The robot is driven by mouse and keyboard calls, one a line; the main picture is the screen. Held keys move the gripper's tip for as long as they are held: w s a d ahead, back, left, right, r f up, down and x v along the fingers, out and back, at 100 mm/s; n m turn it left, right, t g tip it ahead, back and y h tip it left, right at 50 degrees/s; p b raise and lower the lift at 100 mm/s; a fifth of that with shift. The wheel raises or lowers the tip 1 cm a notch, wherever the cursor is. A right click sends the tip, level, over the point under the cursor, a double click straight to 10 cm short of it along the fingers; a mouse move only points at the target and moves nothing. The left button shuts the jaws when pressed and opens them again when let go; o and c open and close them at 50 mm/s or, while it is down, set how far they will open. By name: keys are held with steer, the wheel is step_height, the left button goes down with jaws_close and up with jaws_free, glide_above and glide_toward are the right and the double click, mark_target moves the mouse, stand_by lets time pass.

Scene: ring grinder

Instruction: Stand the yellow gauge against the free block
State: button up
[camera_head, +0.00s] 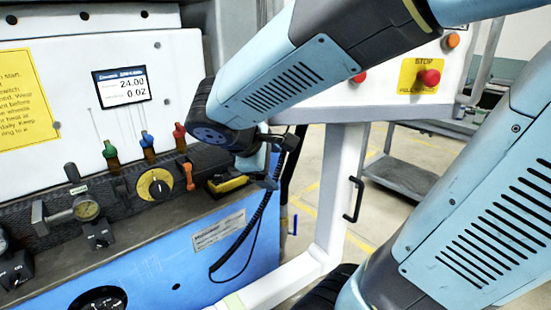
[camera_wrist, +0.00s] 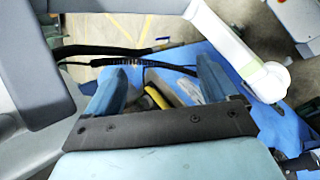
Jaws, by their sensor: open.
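A small yellow item with dark parts (camera_head: 228,184), likely the yellow gauge, lies low at the right end of the machine's dark ledge. In the wrist view a yellow piece (camera_wrist: 155,97) shows between the blue fingers of my gripper (camera_wrist: 160,85). The fingers are apart, and I see no grip on it. In the head view my gripper (camera_head: 265,170) is just right of the yellow item, partly hidden by my arm. I cannot tell which block is the free block; a small dark block (camera_head: 98,235) sits at the ledge's front left.
A black coiled cable (camera_head: 245,240) hangs in front of the blue panel. A white post (camera_head: 340,190) stands right of it, with red buttons above.

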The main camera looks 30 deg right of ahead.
steer(key=s+a+r+m+t+y, duration=0.1)
steer(key=s+r+m+y, duration=0.3)
steer(key=m, duration=0.6)
steer(key=s+a+y, duration=0.1)
steer(key=s+y, duration=0.1)
steer(key=y, duration=0.1)
steer(key=shift+r+t, duration=0.4)
steer(key=shift+c, duration=0.4)
stand_by(0.9)
